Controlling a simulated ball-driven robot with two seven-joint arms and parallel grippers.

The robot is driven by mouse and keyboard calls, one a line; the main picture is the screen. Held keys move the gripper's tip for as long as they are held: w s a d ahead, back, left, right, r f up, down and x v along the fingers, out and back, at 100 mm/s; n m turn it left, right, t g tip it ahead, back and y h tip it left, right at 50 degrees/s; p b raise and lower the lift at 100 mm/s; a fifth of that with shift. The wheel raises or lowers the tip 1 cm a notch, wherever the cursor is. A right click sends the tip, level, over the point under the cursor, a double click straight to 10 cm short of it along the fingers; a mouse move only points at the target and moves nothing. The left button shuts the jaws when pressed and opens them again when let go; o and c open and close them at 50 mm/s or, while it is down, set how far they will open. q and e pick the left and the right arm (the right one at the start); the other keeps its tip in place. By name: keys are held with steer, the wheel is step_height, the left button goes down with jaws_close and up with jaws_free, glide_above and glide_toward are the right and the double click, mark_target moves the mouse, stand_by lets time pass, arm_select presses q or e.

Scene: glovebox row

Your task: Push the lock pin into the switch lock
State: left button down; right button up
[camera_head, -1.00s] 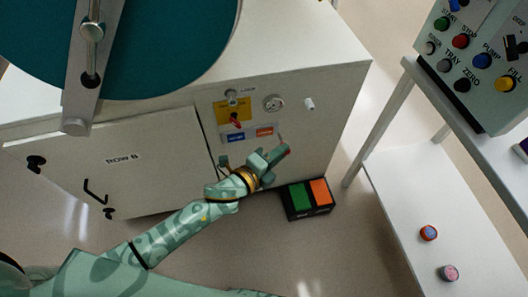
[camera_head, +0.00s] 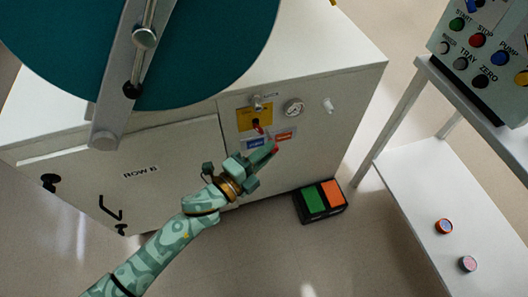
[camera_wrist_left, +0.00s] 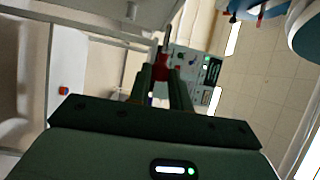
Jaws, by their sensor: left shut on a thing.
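A yellow switch plate (camera_head: 243,118) with a red rotary switch (camera_head: 257,127) is on the white cabinet's front. A small silver fitting (camera_head: 258,104), with a tiny label beside it, sits at the plate's top edge. My left gripper (camera_head: 268,154) is in front of the cabinet, below and right of the plate, apart from it in the picture. It is shut on the lock pin, whose red part shows at the fingertips (camera_head: 275,150). In the left wrist view the pin's red body (camera_wrist_left: 161,68) is between the fingers, with a thin metal shaft beyond. My right gripper is out of view.
A round gauge (camera_head: 293,107) and a white knob (camera_head: 328,105) are right of the plate. A big teal disc (camera_head: 200,50) overhangs at upper left. A green-and-orange pedal (camera_head: 320,202) is on the floor. A side table (camera_head: 415,190) and button console (camera_head: 480,60) stand right.

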arm_select(q)
steer(key=w, duration=0.1)
steer(key=w+a, duration=0.1)
steer(key=w, duration=0.1)
steer(key=w+b, duration=0.1)
steer(key=w, duration=0.1)
steer(key=shift+w+a, duration=0.25)
steer(key=shift+a, duration=0.1)
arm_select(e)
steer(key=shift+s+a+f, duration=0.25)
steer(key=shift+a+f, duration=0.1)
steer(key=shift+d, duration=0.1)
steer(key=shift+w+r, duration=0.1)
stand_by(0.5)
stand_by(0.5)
arm_select(q)
steer(key=shift+w+a+b, duration=0.15)
steer(key=shift+w+a, duration=0.1)
steer(key=shift+w, duration=0.5)
steer(key=shift+w+a+b, duration=0.1)
steer(key=shift+w+a, duration=0.15)
steer(key=shift+w, duration=0.5)
steer(key=shift+w+a+b, duration=0.15)
steer(key=shift+w+a, duration=0.1)
steer(key=shift+w, duration=0.5)
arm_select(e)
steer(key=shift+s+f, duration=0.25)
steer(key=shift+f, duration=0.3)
